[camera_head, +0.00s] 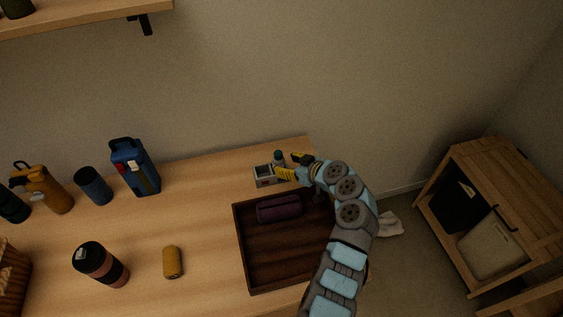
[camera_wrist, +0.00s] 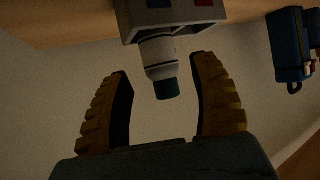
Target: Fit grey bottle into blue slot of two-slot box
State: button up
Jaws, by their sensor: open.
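The grey bottle (camera_wrist: 160,55) has a dark teal cap and appears upside down in the wrist view. In the head view the grey bottle (camera_head: 279,161) stands upright at the small two-slot box (camera_head: 264,181), near the back right of the table. The wrist view shows the pale box (camera_wrist: 184,23) with a blue patch and a red patch; the bottle lines up with the blue side. Its base is hidden, so I cannot tell how deep it sits. My gripper (camera_wrist: 163,98) is open, its yellow fingers either side of the cap with gaps. It also shows in the head view (camera_head: 290,167).
A dark wooden tray (camera_head: 242,243) with a purple case (camera_head: 279,208) lies in front of the box. The wall is close behind.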

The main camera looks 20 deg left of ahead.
jog(key=v, duration=0.7)
jog(key=shift+d, duration=0.2)
jog(key=shift+r, duration=0.1)
